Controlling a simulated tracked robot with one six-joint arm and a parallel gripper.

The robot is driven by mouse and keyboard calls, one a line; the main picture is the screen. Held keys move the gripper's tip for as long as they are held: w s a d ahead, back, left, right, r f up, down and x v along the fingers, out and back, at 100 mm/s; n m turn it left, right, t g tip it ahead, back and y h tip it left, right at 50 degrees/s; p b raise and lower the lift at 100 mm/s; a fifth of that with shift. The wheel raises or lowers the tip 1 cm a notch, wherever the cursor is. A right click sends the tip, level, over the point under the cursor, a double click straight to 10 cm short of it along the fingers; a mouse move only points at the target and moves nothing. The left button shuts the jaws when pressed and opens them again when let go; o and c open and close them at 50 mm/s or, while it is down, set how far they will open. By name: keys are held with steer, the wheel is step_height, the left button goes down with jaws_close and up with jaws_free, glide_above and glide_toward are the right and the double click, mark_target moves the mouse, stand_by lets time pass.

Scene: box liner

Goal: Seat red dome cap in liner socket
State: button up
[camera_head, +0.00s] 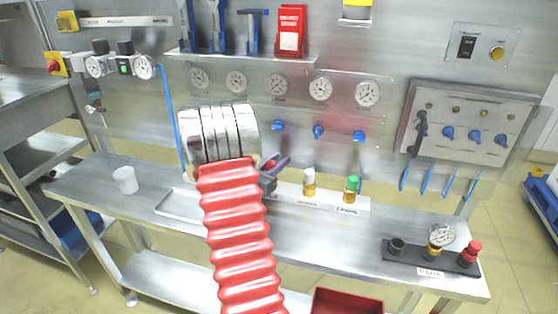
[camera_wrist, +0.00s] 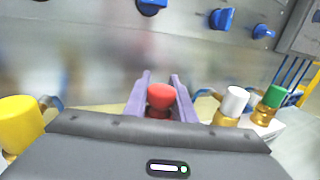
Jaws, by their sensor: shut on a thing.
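My gripper (camera_head: 274,165) has purple fingers and is over the middle of the bench, just left of the white-topped fitting. In the wrist view my gripper (camera_wrist: 161,80) is shut on the red dome cap (camera_wrist: 160,97), which sits between its two fingers. The cap's underside is dark and mostly hidden, so I cannot tell whether it touches anything below. In the head view only a bit of red shows between the fingers. No part is clearly marked as the liner socket. A black board (camera_head: 420,259) at the bench's right end bears an open black cup (camera_head: 397,245).
White-topped (camera_head: 309,182) and green-topped (camera_head: 352,188) brass fittings stand right of my gripper. A yellow cap (camera_wrist: 20,122) is at left in the wrist view. A gauge (camera_head: 441,236) and red knob (camera_head: 471,251) stand on the board. A white cup (camera_head: 125,180) is far left.

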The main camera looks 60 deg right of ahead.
steer(key=shift+f, duration=0.85)
stand_by(0.9)
steer(key=o, duration=1.1)
steer(key=shift+a, duration=0.1)
steer(key=v, duration=1.3)
steer(key=shift+w+a, duration=0.1)
steer(key=shift+a, duration=0.25)
